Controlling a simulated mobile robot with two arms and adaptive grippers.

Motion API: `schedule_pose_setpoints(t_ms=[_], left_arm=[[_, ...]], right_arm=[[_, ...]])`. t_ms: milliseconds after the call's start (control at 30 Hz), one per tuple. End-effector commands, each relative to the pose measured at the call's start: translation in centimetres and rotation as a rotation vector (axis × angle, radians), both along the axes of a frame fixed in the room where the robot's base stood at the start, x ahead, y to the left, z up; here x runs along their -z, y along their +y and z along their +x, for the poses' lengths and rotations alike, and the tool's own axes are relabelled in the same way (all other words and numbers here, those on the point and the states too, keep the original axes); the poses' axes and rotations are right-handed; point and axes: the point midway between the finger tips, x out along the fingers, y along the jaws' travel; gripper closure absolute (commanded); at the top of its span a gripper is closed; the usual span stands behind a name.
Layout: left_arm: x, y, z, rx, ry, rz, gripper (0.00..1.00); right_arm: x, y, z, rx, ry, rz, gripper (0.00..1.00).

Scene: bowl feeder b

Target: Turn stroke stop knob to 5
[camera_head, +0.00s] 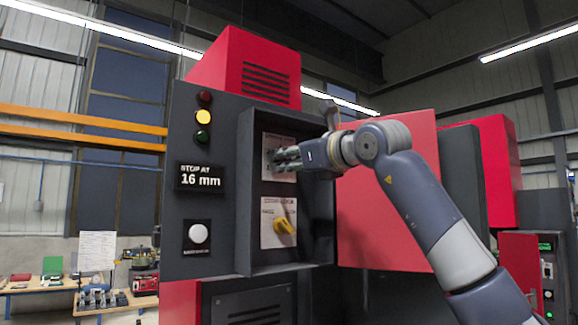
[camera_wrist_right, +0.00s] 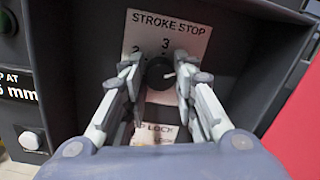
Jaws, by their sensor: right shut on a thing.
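The stroke stop knob (camera_wrist_right: 160,72) is a round black knob with a light pointer mark on its right side. It sits on a white plate (camera_wrist_right: 182,32) printed STROKE STOP, where the numbers 2 and 3 show; the other numbers are hidden by my fingers. My right gripper (camera_wrist_right: 158,76) is shut on the knob, one finger on each side. In the head view the right gripper (camera_head: 276,158) covers the knob in front of the upper plate (camera_head: 279,141). A display (camera_head: 200,178) to the left reads STOP AT 16 mm. My left gripper is not in view.
Below is a second white plate with a yellow knob (camera_head: 284,226), its label partly reading LOCK. Both plates sit in a recess with a raised dark frame (camera_head: 245,195). Red, yellow and green lamps (camera_head: 203,117) and a white button (camera_head: 198,233) are to the left.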

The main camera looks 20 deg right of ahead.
Motion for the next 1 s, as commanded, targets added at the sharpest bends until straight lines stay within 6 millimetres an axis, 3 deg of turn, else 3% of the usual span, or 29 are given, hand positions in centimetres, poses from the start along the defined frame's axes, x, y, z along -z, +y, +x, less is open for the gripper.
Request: schedule_pose_setpoints(t_ms=[33,1000], left_arm=[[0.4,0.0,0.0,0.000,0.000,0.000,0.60],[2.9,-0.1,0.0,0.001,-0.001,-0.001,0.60]], right_arm=[[0.7,0.2,0.2,-0.001,0.026,0.037,0.97],[0.5,0.1,0.2,0.004,0.323,0.852,0.97]])
